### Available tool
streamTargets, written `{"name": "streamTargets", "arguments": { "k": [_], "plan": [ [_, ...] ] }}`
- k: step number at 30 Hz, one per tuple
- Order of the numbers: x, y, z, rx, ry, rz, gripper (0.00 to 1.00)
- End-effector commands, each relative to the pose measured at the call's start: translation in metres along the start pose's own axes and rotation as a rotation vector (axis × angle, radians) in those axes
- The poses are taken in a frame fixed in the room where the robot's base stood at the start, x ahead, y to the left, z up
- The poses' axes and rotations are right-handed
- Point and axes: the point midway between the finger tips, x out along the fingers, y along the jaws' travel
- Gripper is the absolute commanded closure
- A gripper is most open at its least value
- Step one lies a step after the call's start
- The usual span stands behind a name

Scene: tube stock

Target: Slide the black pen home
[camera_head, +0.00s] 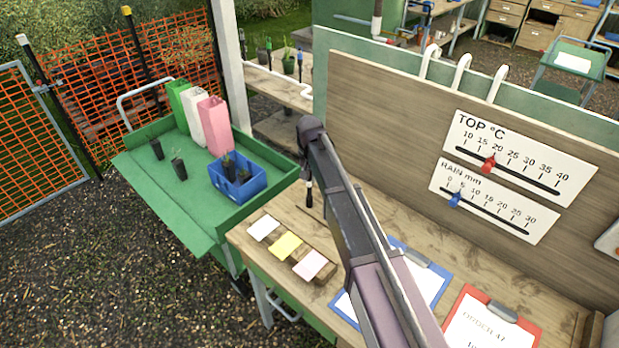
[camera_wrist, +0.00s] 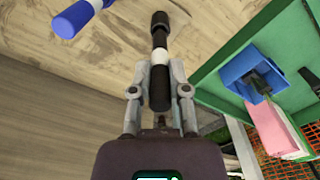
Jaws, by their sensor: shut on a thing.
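In the wrist view, my gripper (camera_wrist: 160,92) is shut on the black pen (camera_wrist: 159,38). The pen is a dark rod with a white band, and both fingers press on its sides. In the head view, the dark pen (camera_head: 308,196) points down below the end of my arm, above the wooden worktop (camera_head: 320,212). My arm hides most of the gripper there. A blue cylinder with a white part (camera_wrist: 75,18) shows at the top left of the wrist view, apart from the pen. I cannot tell where the pen's home is.
An upright board (camera_head: 400,120) with two slider scales stands behind the worktop. White, yellow and pink cards (camera_head: 286,246) lie near its left end. A blue clipboard (camera_head: 430,280) and a red clipboard (camera_head: 490,325) lie at right. A green trolley (camera_head: 180,220) with a blue crate (camera_head: 238,188) stands at left.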

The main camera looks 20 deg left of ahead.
Motion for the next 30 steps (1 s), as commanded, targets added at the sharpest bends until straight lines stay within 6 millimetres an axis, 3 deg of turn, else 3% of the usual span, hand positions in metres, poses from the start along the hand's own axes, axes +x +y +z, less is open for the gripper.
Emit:
{"name": "streamTargets", "arguments": {
  "k": [30],
  "plan": [
    [0.024,0.0,0.0,0.0,0.0,0.0,1.0]
  ]
}}
